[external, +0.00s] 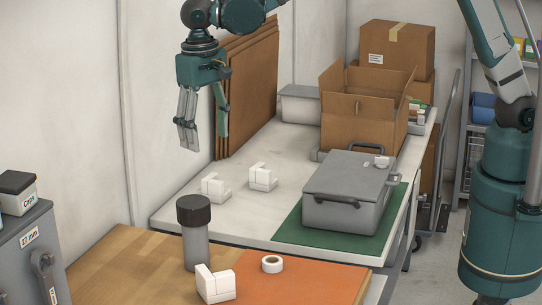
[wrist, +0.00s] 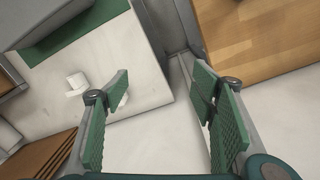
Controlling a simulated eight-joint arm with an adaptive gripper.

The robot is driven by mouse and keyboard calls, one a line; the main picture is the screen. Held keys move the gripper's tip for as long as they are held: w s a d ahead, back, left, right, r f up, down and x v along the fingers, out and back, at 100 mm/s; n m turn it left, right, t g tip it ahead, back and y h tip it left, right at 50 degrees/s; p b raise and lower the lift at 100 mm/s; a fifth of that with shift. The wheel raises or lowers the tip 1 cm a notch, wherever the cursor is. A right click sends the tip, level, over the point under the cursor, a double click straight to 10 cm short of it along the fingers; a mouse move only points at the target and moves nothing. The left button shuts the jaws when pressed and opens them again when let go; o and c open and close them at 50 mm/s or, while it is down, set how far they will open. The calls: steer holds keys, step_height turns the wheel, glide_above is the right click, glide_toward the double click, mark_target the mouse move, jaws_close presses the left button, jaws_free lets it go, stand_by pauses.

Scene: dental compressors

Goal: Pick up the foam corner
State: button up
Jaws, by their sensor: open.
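Three white, L-shaped foam corners show in the external view. Two stand on the white table, a left one (external: 214,187) and a right one (external: 262,177); the third (external: 215,284) sits on the front wooden table. My gripper (external: 205,134) is open and empty, pointing down, high above the white table near the wall, up and left of the two foam corners there. In the wrist view, my gripper (wrist: 160,82) has its fingers apart with nothing between them. One white foam corner (wrist: 76,83) lies left of the left finger; another white piece is partly hidden behind that finger.
A grey case (external: 345,195) stands on a green mat (external: 290,232). An open carton (external: 365,110) and brown boards (external: 250,85) stand behind. A dark-capped grey bottle (external: 195,240) and a tape roll (external: 272,264) are in front.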

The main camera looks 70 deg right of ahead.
steer(key=w+d+m, duration=0.1)
steer(key=d+m, duration=0.7)
steer(key=d, duration=1.1)
steer(key=m+b, duration=0.2)
steer(key=m, duration=0.4)
glide_above(264, 175)
steer(key=w+d, duration=0.2)
steer(key=d, duration=0.2)
step_height(264, 175, down, 17)
steer(key=shift+s+a+f, duration=0.15)
steer(key=shift+s, duration=0.1)
steer(key=shift+f, duration=1.3)
steer(key=shift+f, duration=0.1)
steer(key=shift+a+f, duration=0.1)
steer(key=shift+f, duration=2.4)
